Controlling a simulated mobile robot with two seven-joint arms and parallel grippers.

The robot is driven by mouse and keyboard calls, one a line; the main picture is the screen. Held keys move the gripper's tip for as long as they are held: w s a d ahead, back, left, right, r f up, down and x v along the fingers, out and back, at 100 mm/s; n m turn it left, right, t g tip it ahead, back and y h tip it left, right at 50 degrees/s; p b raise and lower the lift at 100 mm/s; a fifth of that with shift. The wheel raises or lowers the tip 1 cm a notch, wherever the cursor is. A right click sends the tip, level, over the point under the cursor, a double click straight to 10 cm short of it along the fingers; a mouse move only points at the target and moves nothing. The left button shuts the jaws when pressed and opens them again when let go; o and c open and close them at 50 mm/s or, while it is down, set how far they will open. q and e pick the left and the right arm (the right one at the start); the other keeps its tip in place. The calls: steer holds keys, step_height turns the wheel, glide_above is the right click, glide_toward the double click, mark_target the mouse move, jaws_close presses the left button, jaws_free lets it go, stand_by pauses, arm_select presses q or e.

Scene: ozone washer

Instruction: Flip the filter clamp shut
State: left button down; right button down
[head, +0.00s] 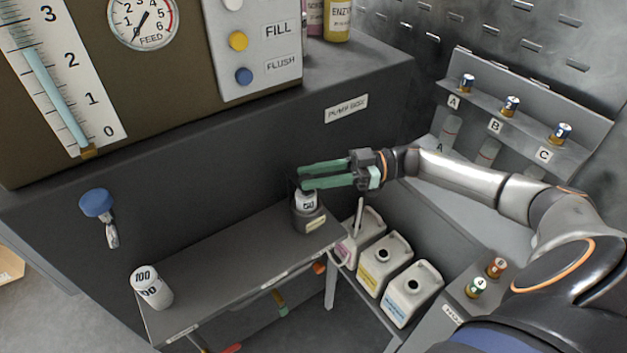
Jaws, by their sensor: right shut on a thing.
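My right gripper (303,178), with green fingers, reaches in from the right above the front shelf. It is shut on a small dark part at the top of the filter holder, which looks like the filter clamp; the fingers hide most of it. Below the fingers a white marked cylinder (306,201) sits in a dark grey cup-like holder (309,222) with a pale label, at the shelf's right end. How far the clamp is swung cannot be told. My left gripper is not in view.
A white cylinder marked 100 (151,287) stands at the left of the grey shelf (235,262). A blue-knobbed tap (97,204) is on the panel behind. White jugs (412,292) stand right of the shelf. A rack (520,125) labelled A, B, C is at the back right. The shelf's middle is clear.

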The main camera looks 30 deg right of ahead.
stand_by(0.3)
steer(key=c, duration=0.6)
jaws_free()
steer(key=shift+d, duration=0.1)
steer(key=b+v, duration=0.1)
steer(key=v, duration=1.1)
steer(key=shift+d, duration=0.15)
steer(key=shift+r, duration=0.1)
